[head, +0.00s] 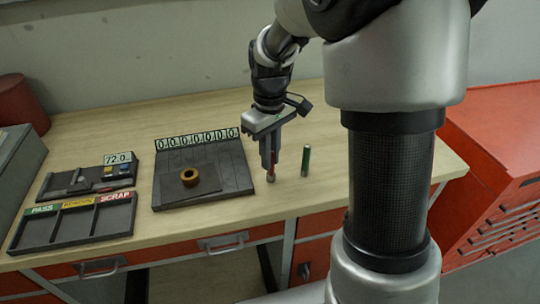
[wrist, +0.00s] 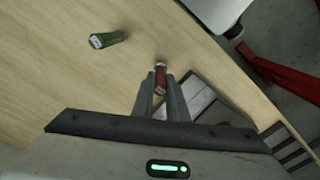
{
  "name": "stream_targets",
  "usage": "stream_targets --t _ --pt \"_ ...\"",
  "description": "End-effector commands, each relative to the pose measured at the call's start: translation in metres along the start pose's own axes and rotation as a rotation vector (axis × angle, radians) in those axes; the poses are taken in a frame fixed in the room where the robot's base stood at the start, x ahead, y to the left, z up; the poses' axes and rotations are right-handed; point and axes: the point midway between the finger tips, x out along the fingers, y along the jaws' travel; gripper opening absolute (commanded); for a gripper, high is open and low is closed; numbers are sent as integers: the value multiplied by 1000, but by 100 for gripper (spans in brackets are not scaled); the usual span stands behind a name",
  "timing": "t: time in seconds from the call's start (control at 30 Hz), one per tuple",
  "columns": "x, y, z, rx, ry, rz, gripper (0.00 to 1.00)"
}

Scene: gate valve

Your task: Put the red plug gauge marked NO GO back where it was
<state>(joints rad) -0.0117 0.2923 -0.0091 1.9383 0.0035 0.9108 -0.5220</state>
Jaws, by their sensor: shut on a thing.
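The red plug gauge (head: 271,176) is upright between the fingers of my gripper (head: 269,158) in the head view. Its lower end is at or just above the wooden bench top; I cannot tell which. In the wrist view the red gauge (wrist: 160,75) shows between the two fingers of my gripper (wrist: 160,88), which are shut on it. Its marking is not readable. A green plug gauge (head: 306,161) stands upright on the bench to the right of the red one. It also shows in the wrist view (wrist: 107,39), apart from my gripper.
A dark plate (head: 225,185) with a row of zero digits and a brass ring (head: 190,177) lies left of my gripper. A tray (head: 75,235) labelled PASS and SCRAP and a device reading 72.0 (head: 118,158) are farther left. Bare bench surrounds the green gauge.

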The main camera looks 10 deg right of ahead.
Motion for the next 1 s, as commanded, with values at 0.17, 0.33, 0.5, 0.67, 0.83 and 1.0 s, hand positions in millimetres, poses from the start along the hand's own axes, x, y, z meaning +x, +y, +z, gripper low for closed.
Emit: stream_targets --t 0.17,0.33,0.5,0.67,0.83,1.0 --pt "4 0 0 0 0 0 0" --pt "3 0 0 0 0 0 32" --pt "3 0 0 0 0 0 32" --pt "-4 0 0 0 1 1 32" --pt "-30 1 -1 0 5 3 32" --pt "-69 1 -1 0 5 3 32"
